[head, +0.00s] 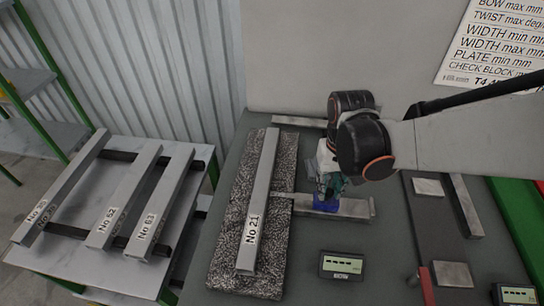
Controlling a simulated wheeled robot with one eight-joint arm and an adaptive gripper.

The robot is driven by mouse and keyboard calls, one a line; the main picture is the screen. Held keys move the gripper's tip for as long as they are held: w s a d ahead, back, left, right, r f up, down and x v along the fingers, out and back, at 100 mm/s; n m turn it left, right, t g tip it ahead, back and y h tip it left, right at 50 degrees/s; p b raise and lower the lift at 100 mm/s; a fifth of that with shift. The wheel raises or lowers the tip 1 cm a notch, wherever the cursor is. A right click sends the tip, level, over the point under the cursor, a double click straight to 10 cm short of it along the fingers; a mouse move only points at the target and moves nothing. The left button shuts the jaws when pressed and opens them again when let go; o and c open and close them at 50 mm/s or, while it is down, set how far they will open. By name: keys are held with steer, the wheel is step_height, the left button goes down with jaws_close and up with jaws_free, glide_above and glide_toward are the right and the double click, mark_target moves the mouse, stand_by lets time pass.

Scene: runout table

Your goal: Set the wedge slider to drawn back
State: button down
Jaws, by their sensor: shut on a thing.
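The wedge slider (350,208) is a grey metal piece lying across the right edge of the speckled granite plate (224,240). Its thin tip points left toward the long grey bar marked No 21 (265,190) and appears to reach its side; I cannot tell whether they touch.
A small display box (341,265) stands in front of the slider. A second display (516,294) is at the lower right. A dark fixture with metal plates (428,187) lies to the right. A side rack (110,205) at left holds several numbered bars.

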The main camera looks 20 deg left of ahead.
steer(key=d, duration=0.2)
steer(key=w+d, duration=0.1)
steer(key=d, duration=0.2)
steer(key=w+d, duration=0.1)
steer(key=d, duration=0.2)
steer(key=shift+d, duration=0.25)
steer(key=c, duration=1.5)
jaws_free()
steer(key=shift+d, duration=0.1)
steer(key=shift+o, duration=0.8)
steer(key=shift+w+d, duration=0.1)
